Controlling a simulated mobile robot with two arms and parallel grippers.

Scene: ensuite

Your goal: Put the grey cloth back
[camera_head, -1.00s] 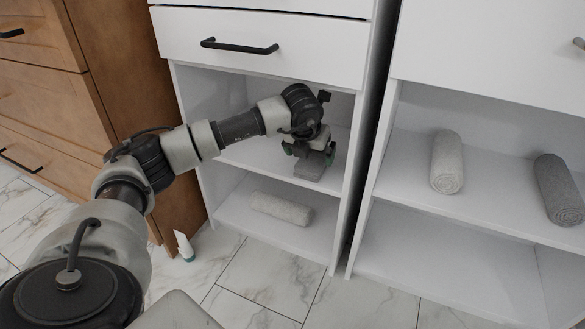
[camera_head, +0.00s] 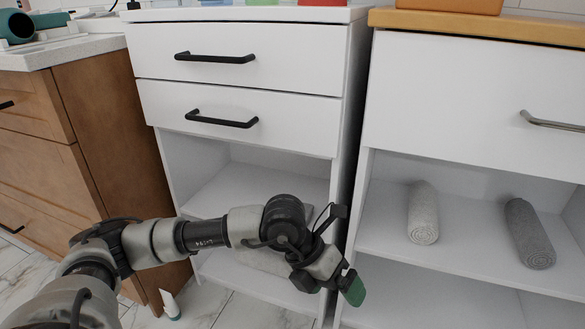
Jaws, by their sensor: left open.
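My left gripper (camera_head: 328,284) is open, its green-tipped fingers apart and nothing seen between them. It is in front of the left white cabinet's (camera_head: 245,120) open shelves. The upper shelf (camera_head: 215,192) of that cabinet is bare on its left part; its right part is mostly hidden by my left wrist, with a little grey just showing behind it, so I cannot tell how the grey cloth lies there. A dark grey rolled towel (camera_head: 530,233) and a light grey rolled towel (camera_head: 423,212) lie on the right cabinet's shelf. My right gripper is not in view.
A pale roll (camera_head: 262,261) on the left cabinet's lower shelf is partly hidden by my arm. A white tube (camera_head: 170,304) stands on the marble floor near the brown cabinet (camera_head: 120,170). Drawer handles (camera_head: 222,121) stick out above the shelves.

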